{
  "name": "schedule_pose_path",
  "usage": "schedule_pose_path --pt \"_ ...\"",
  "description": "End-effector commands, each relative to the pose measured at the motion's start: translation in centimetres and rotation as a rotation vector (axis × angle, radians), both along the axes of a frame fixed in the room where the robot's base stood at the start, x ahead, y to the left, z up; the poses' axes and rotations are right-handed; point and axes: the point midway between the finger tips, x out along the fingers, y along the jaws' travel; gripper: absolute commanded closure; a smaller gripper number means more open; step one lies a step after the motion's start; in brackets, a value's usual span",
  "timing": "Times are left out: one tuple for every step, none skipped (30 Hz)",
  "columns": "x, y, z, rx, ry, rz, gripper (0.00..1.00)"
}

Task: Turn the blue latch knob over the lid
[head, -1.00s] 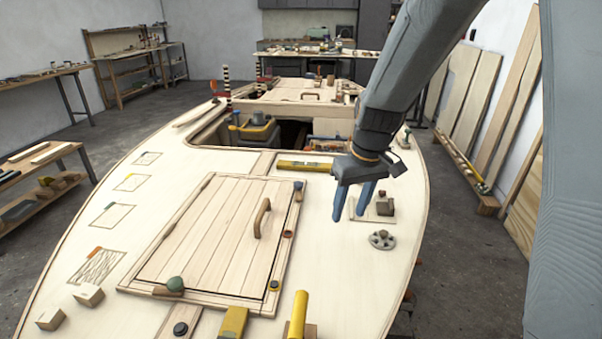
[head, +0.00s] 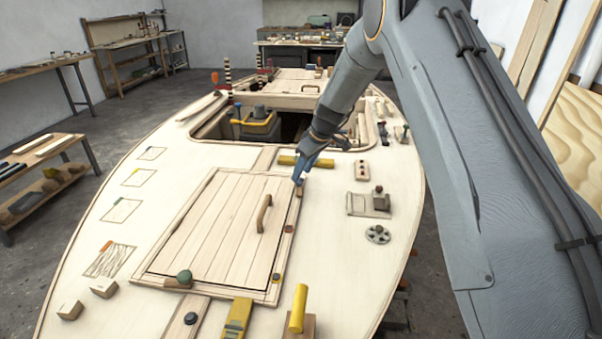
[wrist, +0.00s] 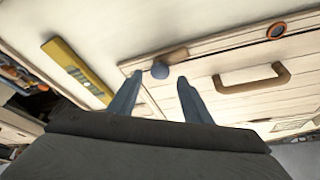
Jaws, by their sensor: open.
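The blue latch knob (wrist: 160,70) stands on a wooden latch bar (wrist: 176,54) at the lid's corner in the wrist view. The plank lid (head: 215,225) lies flat in its frame on the deck, with a curved wooden handle (head: 264,213). My gripper (head: 299,181) is at the lid's far right corner in the head view, its blue fingers pointing down and hiding most of the knob. In the wrist view my open gripper (wrist: 157,92) shows the knob between its two fingers, a little beyond the tips. I cannot tell whether they touch it.
A yellow level (head: 306,162) lies just behind the corner. A green knob (head: 184,277) is at the lid's near left corner. A grey handwheel (head: 377,234) and a small block plate (head: 362,203) sit to the right. The open hatch is behind.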

Motion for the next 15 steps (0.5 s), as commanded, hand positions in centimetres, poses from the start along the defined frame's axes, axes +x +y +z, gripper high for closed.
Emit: schedule_pose_path --pt "0.1 0.2 -0.5 0.0 0.001 0.0 0.55" --pt "0.2 0.3 -0.8 0.0 0.002 0.001 0.55" --pt "0.3 0.4 -1.2 0.0 0.002 -0.001 0.55" --pt "0.4 0.5 -1.4 0.0 0.002 -0.001 0.55" --pt "0.4 0.6 -1.6 0.0 0.002 -0.001 0.55" --pt "0.5 0.6 -1.9 0.0 0.002 -0.001 0.55" --pt "0.5 0.6 -2.0 0.0 0.0 -0.001 0.55" --pt "0.6 0.7 -2.1 0.0 0.0 -0.001 0.55" --pt "0.6 0.7 -2.2 0.0 0.0 -0.001 0.55" --pt "0.6 0.7 -2.2 0.0 -0.001 -0.001 0.55" --pt "0.6 0.7 -2.2 0.0 -0.001 -0.001 0.55" --pt "0.7 0.7 -2.2 0.0 -0.001 -0.001 0.55" --pt "0.6 0.7 -2.3 0.0 -0.001 -0.001 0.55" --pt "0.6 0.7 -2.3 0.0 -0.001 -0.001 0.55" --pt "0.6 0.7 -2.3 0.0 -0.001 -0.001 0.55"
